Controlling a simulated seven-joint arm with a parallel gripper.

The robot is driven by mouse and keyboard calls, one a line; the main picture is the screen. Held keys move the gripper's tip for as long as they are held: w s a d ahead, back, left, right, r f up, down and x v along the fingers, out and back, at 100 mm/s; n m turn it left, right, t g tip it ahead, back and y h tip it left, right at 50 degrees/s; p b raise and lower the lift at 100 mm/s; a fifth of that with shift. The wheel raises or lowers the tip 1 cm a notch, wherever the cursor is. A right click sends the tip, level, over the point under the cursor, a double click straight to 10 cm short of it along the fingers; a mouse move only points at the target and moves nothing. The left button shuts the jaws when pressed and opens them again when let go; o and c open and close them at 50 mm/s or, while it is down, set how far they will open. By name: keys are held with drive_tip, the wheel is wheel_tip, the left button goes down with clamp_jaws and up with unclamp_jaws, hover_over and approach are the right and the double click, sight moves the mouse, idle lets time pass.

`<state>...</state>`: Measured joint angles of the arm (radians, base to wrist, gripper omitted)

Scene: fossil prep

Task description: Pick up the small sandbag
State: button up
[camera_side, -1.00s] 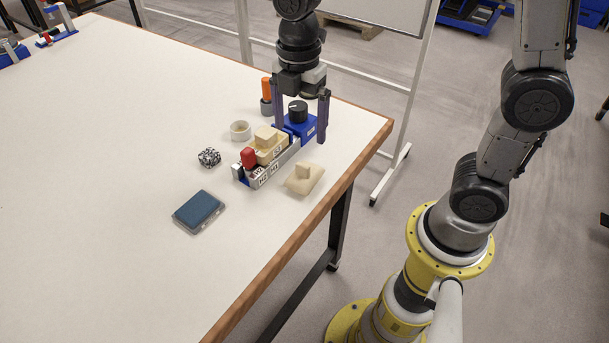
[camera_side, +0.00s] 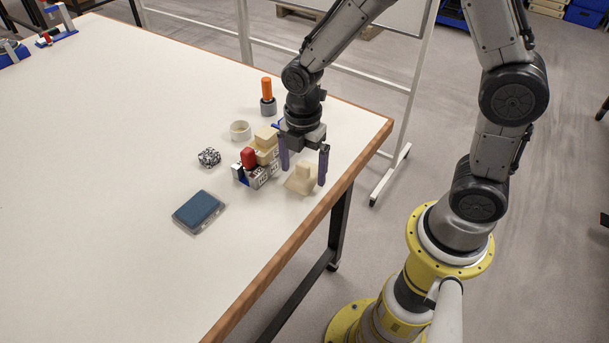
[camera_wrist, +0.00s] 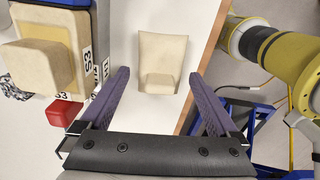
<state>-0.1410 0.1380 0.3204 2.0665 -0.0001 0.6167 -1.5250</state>
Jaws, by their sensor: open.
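The small sandbag (camera_side: 300,186) is cream, with a raised block-like grip on top. It lies flat on the white table near the wooden edge. In the wrist view the sandbag (camera_wrist: 162,55) lies in the middle, ahead of and between my two purple fingers. My gripper (camera_side: 304,173) is open and empty, pointing down over the sandbag, one finger towards each side. In the wrist view my gripper (camera_wrist: 160,74) also shows wide apart. I cannot tell the exact height of the fingertips above the table.

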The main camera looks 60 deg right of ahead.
drive_tip(key=shift+f, duration=0.15)
clamp_jaws()
idle(0.4)
